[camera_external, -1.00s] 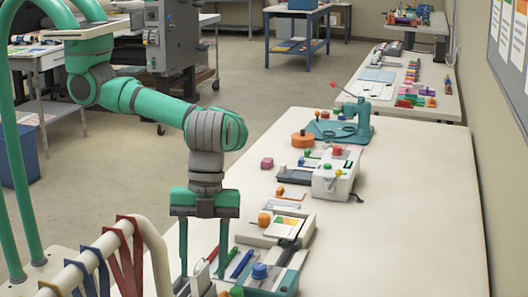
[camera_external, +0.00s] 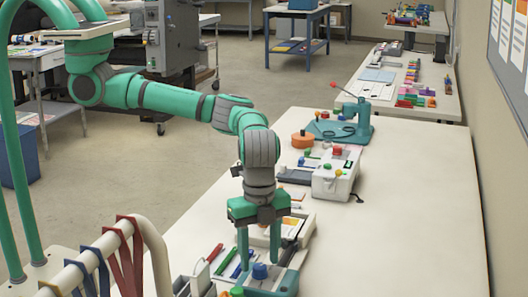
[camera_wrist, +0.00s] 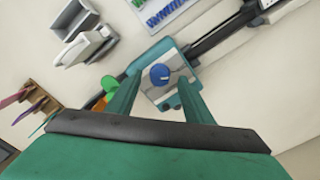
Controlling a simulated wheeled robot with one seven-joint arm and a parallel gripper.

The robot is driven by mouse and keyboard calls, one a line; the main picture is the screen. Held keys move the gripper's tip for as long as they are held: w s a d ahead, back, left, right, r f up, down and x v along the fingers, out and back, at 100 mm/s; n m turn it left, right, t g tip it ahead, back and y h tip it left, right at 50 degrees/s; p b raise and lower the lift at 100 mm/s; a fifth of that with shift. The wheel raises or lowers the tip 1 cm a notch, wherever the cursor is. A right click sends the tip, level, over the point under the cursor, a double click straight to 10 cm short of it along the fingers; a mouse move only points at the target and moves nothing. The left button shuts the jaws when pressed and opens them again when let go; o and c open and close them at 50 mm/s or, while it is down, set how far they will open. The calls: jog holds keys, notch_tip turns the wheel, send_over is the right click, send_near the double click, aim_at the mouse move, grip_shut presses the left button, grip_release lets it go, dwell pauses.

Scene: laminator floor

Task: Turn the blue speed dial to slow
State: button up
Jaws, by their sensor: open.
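The blue dial (camera_external: 260,271) is a round knob on top of a teal and grey device (camera_external: 284,287) at the front of the table. In the wrist view the blue dial (camera_wrist: 160,74) sits on a pale plate with a teal border (camera_wrist: 182,66), just beyond and between my fingertips. My gripper (camera_external: 261,264) points down over the device with its two fingers apart, one on each side of the dial in the outside view. It is open and empty. Whether a finger touches the dial I cannot tell. Any speed marks are too small to read.
Green and orange knobs (camera_wrist: 104,90) lie close to the left finger in the wrist view. Pens (camera_external: 229,260) and a grey holder (camera_external: 193,281) stand left of the device. A white box with coloured buttons (camera_external: 337,180) stands farther back. The table's right side is clear.

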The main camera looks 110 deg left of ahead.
jog(key=shift+f, duration=0.9)
jog(key=c, duration=1)
jog(key=shift+c, duration=0.2)
jog(key=shift+m, duration=0.3)
jog(key=m, duration=0.5)
jog(key=shift+f, duration=0.1)
jog(key=m, duration=0.6)
